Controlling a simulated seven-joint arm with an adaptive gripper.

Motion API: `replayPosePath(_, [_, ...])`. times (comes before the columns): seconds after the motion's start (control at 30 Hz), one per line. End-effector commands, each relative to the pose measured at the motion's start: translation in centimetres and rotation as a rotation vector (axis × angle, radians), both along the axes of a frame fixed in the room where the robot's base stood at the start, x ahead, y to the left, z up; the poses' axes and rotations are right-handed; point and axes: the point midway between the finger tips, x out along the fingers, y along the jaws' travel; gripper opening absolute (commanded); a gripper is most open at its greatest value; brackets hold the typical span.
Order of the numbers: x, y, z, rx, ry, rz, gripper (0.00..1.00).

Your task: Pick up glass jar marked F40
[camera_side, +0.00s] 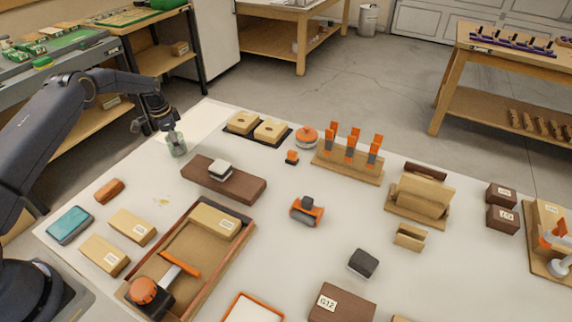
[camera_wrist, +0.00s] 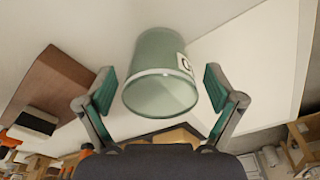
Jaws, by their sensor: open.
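A greenish glass jar (camera_side: 177,146) stands upright near the far left of the bench in the side view. In the wrist view the glass jar (camera_wrist: 160,78) lies between the two fingers, with a white label at its right side; only part of the marking shows, so I cannot read F40. My gripper (camera_side: 165,123) is at the jar's upper part in the side view. In the wrist view my gripper (camera_wrist: 158,92) is open, with one green-padded finger on each side of the jar and a gap on both sides.
A brown board (camera_side: 223,180) with a grey-white block (camera_side: 220,170) lies just in front of the jar. A black tray (camera_side: 257,129) with wooden blocks is to its right. A white sheet (camera_side: 205,117) lies behind it. The bench left of the jar is mostly clear.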

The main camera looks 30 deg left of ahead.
Motion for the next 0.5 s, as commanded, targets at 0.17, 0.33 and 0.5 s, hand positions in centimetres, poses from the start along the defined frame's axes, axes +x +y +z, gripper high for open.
replayPosePath(0.17, [0.1,-0.03,-0.53,0.0,-0.001,0.0,0.92])
replayPosePath(0.33, [0.1,-0.03,-0.52,0.0,-0.001,0.0,0.83])
replayPosePath(0.5, [0.1,-0.03,-0.5,0.0,-0.001,0.0,0.65])
